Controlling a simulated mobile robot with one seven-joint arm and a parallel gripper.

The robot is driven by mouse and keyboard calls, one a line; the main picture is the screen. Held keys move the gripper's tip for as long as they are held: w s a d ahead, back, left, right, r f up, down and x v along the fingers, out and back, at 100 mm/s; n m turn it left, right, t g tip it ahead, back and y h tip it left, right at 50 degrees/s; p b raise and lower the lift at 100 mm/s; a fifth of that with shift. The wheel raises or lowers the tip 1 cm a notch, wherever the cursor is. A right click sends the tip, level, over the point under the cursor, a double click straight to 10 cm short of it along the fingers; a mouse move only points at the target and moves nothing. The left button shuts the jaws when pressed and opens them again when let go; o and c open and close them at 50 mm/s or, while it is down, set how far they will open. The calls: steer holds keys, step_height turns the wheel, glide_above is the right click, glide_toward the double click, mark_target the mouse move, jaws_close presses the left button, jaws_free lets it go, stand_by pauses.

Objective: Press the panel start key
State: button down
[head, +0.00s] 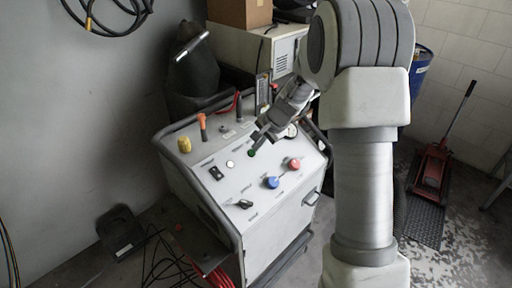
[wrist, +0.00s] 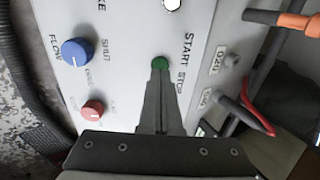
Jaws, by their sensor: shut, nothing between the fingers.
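The control panel (head: 215,185) is the sloped white top of a wheeled cabinet. A green round key (head: 251,153) sits near its middle, and it also shows in the wrist view (wrist: 160,63) beside the printed words START and STOP. A white round button (head: 230,163) lies to its left; its edge shows at the top of the wrist view (wrist: 172,4). My gripper (head: 256,138) is shut and empty, with its fingertips right at the green key. In the wrist view the fingertips (wrist: 158,80) overlap the key's lower edge. I cannot tell whether they touch it.
A blue knob (head: 271,182) and a red knob (head: 293,163) stand nearby on the panel. A black switch (head: 216,173), a yellow knob (head: 184,145) and an orange-handled plug (head: 202,122) with cables stand to the left and back. A gauge (head: 291,131) lies behind my gripper.

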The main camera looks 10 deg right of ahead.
steer(key=v, duration=1)
steer(key=shift+r, duration=0.25)
steer(key=shift+d, duration=0.1)
